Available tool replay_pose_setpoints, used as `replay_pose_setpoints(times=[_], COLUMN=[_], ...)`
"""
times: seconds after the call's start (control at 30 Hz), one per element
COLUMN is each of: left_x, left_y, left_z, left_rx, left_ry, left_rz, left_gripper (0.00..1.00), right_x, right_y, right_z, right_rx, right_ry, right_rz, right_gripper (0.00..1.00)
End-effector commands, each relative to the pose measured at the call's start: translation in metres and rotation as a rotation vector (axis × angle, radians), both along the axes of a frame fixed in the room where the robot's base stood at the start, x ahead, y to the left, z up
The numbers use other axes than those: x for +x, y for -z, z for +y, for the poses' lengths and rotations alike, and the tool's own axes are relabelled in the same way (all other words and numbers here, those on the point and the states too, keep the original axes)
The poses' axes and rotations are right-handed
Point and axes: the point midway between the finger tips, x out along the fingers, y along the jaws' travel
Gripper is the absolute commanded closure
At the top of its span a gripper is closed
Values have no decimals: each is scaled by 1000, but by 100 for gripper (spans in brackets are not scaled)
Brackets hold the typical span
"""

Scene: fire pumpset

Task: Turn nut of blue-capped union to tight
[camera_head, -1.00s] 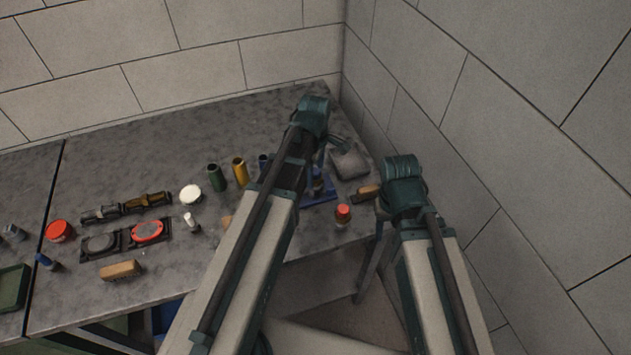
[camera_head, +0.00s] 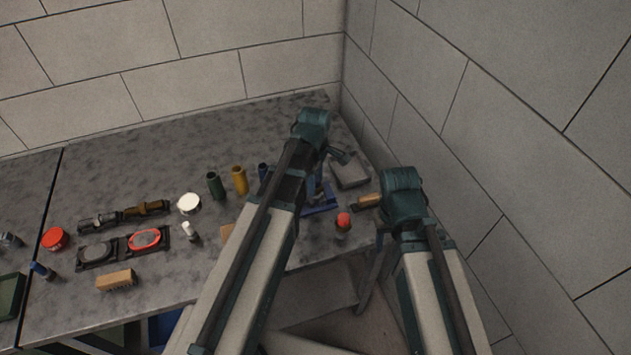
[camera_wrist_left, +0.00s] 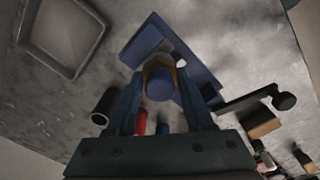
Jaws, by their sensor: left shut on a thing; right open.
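The blue-capped union (camera_wrist_left: 160,84) stands in a blue holder (camera_wrist_left: 153,38) on the bench, with a yellowish nut ring around it below the cap. My left gripper (camera_wrist_left: 160,98) reaches over it, one finger on each side, and is shut on the nut. In the head view my left wrist and arm hide most of the union, and the blue holder (camera_head: 322,208) shows only in part. My right gripper (camera_head: 402,205) is at the bench's right edge, away from the union. Its fingers are largely hidden behind its wrist; it is open.
A grey tray (camera_head: 350,170) lies behind the holder. A red-topped piece (camera_head: 343,221) and a wooden-handled brush (camera_head: 369,201) are close on the right. Green (camera_head: 214,185) and yellow (camera_head: 239,180) cylinders stand to the left. The wall is close on the right.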

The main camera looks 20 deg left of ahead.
Motion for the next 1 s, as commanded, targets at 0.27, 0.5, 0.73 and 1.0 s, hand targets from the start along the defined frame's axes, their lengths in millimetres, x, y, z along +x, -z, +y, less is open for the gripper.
replay_pose_setpoints(times=[0.27, 0.5, 0.73, 1.0], left_x=[0, 0, -1, -1], left_y=[0, 0, 0, 0], left_z=[0, 0, 0, 0], left_rx=[1, 4, 9, 14], left_ry=[72, 257, 476, 731], left_rz=[-2, -7, -14, -22], left_gripper=[100, 100, 100, 100], right_x=[0, 0, 0, 0], right_y=[0, 0, 0, 1], right_z=[0, 0, 0, 0], right_rx=[0, 0, 0, 0], right_ry=[0, 0, 0, 0], right_rz=[0, 0, 0, 0], right_gripper=[50, 50, 50, 50])
